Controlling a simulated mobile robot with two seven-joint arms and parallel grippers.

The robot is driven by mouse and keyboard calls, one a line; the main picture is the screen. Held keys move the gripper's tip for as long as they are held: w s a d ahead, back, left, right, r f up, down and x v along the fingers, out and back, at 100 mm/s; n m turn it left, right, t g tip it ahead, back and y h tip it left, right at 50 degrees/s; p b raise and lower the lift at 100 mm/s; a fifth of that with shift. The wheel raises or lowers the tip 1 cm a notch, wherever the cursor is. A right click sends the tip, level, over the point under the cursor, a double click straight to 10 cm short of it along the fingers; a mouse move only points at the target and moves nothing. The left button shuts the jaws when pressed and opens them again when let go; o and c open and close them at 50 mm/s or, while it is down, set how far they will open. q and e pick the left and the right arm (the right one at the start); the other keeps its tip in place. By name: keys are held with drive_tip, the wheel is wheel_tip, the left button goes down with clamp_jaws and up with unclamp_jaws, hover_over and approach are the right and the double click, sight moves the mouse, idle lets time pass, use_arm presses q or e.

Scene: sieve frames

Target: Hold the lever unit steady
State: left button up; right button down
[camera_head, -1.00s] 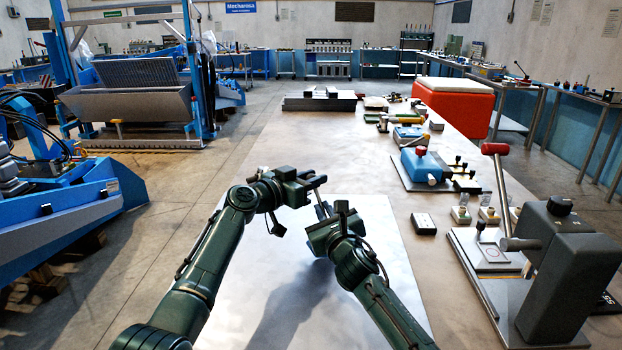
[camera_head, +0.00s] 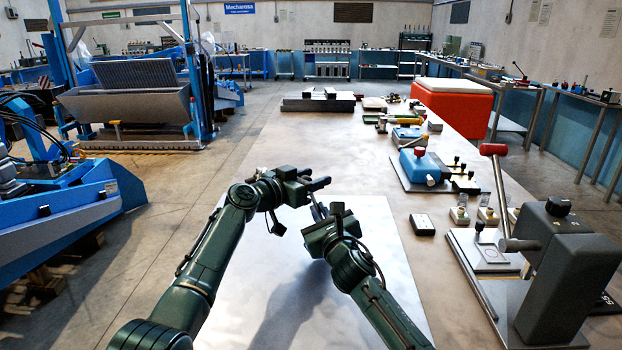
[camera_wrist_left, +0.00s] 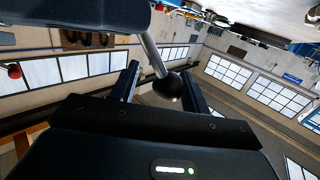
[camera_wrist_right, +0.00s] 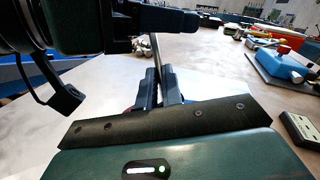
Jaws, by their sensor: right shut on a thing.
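A grey lever rod with a black ball knob (camera_wrist_left: 168,88) shows in the left wrist view, between the fingers of my left gripper (camera_wrist_left: 160,85). These fingers are apart, with a gap on each side of the knob. In the head view, my left gripper (camera_head: 320,184) is just above and beyond my right gripper (camera_head: 316,210), over the pale plate. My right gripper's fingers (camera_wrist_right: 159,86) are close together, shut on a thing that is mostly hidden. I cannot see the lever's body, nor tell whether it is what my right gripper holds.
A pale metal plate (camera_head: 275,290) lies below my grippers and is clear. On the right stands a dark grey press (camera_head: 575,270) with a red-ended handle (camera_head: 493,150). A small black box (camera_head: 423,225) and a blue device (camera_head: 425,166) stand near it.

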use_arm(q)
drive_tip(key=shift+a, duration=0.1)
drive_tip(key=shift+s+a, duration=0.4)
drive_tip(key=v, duration=1.1)
drive_tip(key=shift+r, duration=0.15)
drive_tip(key=shift+s+d, duration=0.1)
drive_tip(key=shift+d, duration=0.05)
drive_tip(key=shift+n+t+y, duration=0.3)
drive_tip(key=shift+n+t, duration=0.2)
drive_tip(key=shift+t, duration=0.2)
drive_tip(key=x, duration=0.7)
drive_tip(key=f+x, duration=0.1)
drive_tip(key=x, duration=0.3)
drive_tip(key=shift+s+f, duration=0.15)
